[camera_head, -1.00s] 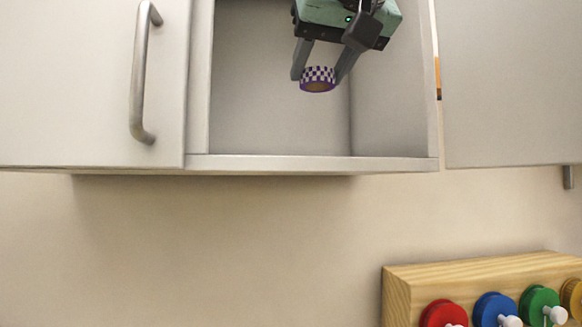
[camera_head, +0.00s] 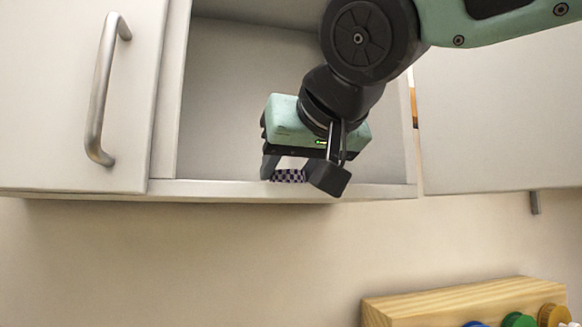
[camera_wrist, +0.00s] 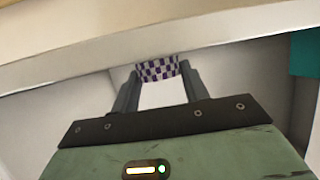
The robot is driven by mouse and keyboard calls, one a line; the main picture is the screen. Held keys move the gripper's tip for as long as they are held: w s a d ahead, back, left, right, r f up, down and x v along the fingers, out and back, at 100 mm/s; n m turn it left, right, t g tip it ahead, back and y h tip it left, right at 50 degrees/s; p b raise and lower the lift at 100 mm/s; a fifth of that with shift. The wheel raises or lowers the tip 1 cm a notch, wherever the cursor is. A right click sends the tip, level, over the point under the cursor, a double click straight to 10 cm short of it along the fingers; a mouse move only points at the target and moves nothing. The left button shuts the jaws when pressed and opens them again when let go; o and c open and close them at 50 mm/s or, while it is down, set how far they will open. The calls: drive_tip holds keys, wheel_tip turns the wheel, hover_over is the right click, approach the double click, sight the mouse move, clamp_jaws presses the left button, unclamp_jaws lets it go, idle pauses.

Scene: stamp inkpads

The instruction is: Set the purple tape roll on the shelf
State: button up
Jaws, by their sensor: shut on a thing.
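The purple and white checkered tape roll (camera_head: 289,175) is between the fingers of my gripper (camera_head: 298,178), which is shut on it. In the head view only a strip of the roll shows, low in the cabinet opening just behind the front edge of the shelf (camera_head: 230,188). In the wrist view the roll (camera_wrist: 157,68) shows between the two fingertips (camera_wrist: 158,75), close to the pale shelf edge (camera_wrist: 60,70). I cannot tell whether the roll touches the shelf. The roll's underside is hidden.
A cabinet door with a metal handle (camera_head: 104,90) is at the left of the opening. Another pale panel (camera_head: 500,120) is at the right. A wooden rack (camera_head: 440,303) with coloured round pieces is at the lower right. The shelf left of my gripper looks empty.

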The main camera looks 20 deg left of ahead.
drive_tip(key=shift+f, duration=0.15)
drive_tip(key=o, duration=1)
drive_tip(key=shift+c, duration=0.2)
drive_tip(key=shift+s+d+r, duration=0.1)
drive_tip(key=shift+r, duration=0.15)
drive_tip(key=b+v, duration=0.3)
drive_tip(key=v, duration=0.8)
drive_tip(key=shift+s+d, duration=0.25)
drive_tip(key=shift+s, duration=0.05)
